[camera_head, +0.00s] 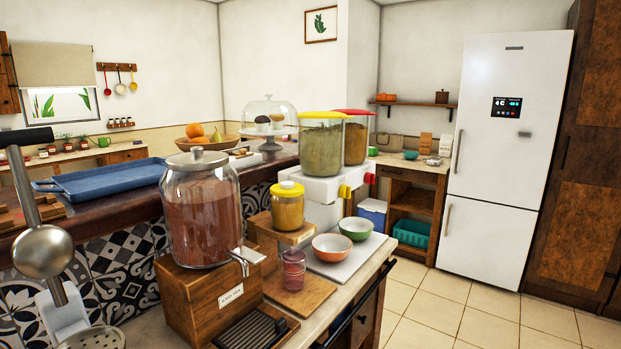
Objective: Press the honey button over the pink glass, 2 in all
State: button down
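The pink glass (293,270) stands upright on a wooden board on the counter. Behind and above it, a yellow jar with a yellow lid (287,206) sits on a raised wooden stand (279,231). The jar's yellow-amber contents look like honey. I cannot make out a separate button on it. What the glass holds is too small to tell. I cannot make out my gripper anywhere in this view.
A large jar of reddish-brown drink (201,215) with a metal tap stands on a wooden box (205,305) left of the glass. An orange bowl (332,247) and a green bowl (356,228) stand to its right. Metal utensils (43,250) fill the near left. The tiled floor is clear.

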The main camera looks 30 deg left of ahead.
aim_at(287, 185)
jog(key=u, duration=0.35)
jog(key=i, duration=0.55)
jog(key=u, duration=0.8)
jog(key=i, duration=0.3)
jog(key=u, duration=0.35)
